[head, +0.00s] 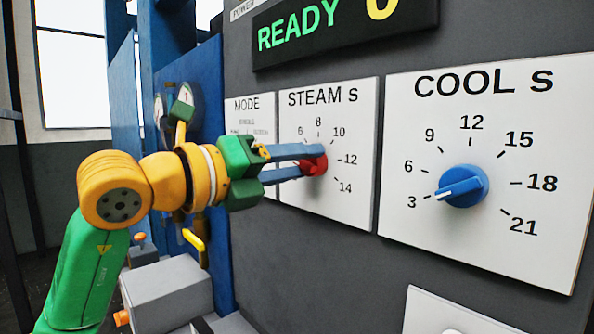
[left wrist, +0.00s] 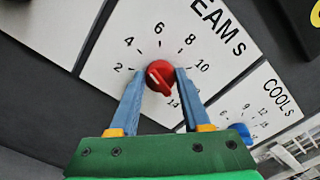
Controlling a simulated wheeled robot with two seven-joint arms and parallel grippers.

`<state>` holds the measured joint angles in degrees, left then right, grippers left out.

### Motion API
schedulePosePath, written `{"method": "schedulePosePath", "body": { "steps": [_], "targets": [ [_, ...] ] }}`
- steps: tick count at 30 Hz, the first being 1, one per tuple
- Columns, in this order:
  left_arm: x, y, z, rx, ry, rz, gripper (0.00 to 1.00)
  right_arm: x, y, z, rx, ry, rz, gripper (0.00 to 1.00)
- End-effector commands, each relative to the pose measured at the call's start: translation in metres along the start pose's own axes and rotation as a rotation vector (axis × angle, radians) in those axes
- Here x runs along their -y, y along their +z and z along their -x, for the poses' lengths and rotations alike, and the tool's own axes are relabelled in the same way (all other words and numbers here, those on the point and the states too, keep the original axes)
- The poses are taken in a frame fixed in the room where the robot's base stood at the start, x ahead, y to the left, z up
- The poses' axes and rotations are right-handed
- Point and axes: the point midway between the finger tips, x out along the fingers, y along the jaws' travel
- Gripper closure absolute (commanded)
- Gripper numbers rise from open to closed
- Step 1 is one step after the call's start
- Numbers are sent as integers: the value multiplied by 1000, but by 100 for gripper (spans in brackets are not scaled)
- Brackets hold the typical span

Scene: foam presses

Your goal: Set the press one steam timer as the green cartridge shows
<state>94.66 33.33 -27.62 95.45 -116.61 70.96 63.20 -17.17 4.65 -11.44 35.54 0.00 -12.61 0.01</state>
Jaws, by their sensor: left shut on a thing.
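The red steam knob (head: 318,166) sits on the white STEAM S dial plate (head: 352,105), which carries numbers up to 14. My left gripper (head: 311,162) reaches in from the left, its two blue fingers shut on the knob from either side. In the left wrist view the red knob (left wrist: 159,77) is between the fingertips, with its ridge slanting from upper left to lower right. I cannot tell exactly which number its pointer marks. No green cartridge shows in either view. My right gripper is out of view.
The COOL S plate with its blue knob (head: 462,187) is to the right, its pointer near 3. The MODE plate (head: 247,104) is partly behind my gripper. A display (head: 345,30) above reads READY in green with a yellow digit. Grey boxes (head: 167,293) stand low left.

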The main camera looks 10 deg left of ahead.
Motion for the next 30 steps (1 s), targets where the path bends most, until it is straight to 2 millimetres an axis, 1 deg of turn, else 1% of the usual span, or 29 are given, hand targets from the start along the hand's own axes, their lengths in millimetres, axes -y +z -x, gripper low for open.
{"method": "schedulePosePath", "body": {
  "steps": [9,23,24,26,27,30],
  "targets": [
    [0,0,0,2,-2,91,100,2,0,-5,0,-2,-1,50],
    [0,1,0,3,-2,103,100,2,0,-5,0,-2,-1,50],
    [0,1,0,3,-2,103,45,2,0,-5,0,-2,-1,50],
    [0,1,0,2,-2,102,28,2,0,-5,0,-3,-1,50],
    [0,1,0,2,-2,102,23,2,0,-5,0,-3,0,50],
    [0,1,0,2,-1,102,23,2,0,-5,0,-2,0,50]
  ]
}}
